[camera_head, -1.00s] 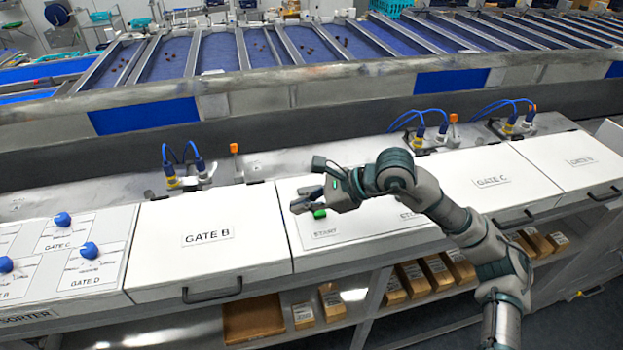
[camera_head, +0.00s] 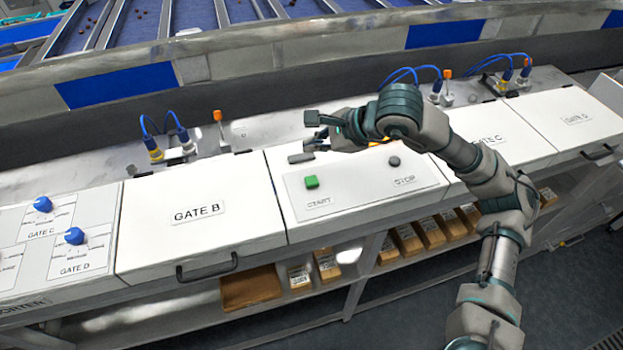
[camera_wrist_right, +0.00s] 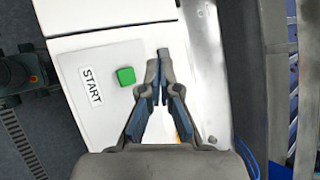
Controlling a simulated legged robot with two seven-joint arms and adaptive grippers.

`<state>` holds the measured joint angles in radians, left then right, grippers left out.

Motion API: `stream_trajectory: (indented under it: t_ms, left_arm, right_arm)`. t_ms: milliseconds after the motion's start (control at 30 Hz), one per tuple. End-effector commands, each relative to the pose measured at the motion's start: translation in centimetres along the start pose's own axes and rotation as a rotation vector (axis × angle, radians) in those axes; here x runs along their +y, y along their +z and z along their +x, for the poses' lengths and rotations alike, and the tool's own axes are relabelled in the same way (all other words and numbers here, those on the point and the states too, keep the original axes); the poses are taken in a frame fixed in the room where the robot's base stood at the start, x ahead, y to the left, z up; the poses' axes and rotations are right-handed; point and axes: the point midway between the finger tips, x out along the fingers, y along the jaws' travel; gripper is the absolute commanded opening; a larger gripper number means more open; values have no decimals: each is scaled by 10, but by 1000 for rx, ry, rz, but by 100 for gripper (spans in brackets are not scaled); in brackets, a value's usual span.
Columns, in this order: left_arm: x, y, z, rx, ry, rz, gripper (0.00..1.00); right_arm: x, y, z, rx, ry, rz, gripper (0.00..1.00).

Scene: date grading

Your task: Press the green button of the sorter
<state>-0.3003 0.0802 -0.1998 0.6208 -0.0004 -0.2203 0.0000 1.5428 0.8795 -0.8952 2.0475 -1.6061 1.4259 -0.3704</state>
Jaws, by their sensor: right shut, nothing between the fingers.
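The green button (camera_head: 312,182) sits on the white panel (camera_head: 290,205) of the sorter, above a label reading START. It also shows in the right wrist view (camera_wrist_right: 126,76), left of the fingertips. My right gripper (camera_head: 300,158) is above the panel, behind the green button in the head view and apart from it. In the right wrist view its fingers (camera_wrist_right: 159,55) are shut with their tips together and nothing between them. My left gripper is not in view.
A grey button (camera_head: 394,161) marked STOP is on the same panel, close to my right arm. The GATE B cover (camera_head: 200,235) lies left, with blue knobs (camera_head: 74,236) beyond it. Cabled connectors (camera_head: 170,150) stand behind the covers.

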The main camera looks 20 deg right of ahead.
Motion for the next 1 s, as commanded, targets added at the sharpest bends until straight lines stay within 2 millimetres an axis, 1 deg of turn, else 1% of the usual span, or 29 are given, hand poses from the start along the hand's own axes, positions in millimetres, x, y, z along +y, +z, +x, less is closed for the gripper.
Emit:
stream_trajectory:
  t_ms: [33,367,500,667,1000]
  left_arm:
    - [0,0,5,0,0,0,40]
    - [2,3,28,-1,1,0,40]
    - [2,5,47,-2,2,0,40]
    - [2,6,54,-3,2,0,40]
    - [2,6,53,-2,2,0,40]
  right_arm:
    - [4,-4,5,1,1,0,0]
    - [27,-27,37,0,2,1,0]
    - [37,-37,51,-1,1,0,0]
    - [41,-40,56,-1,1,0,0]
    - [40,-40,55,-1,0,0,0]
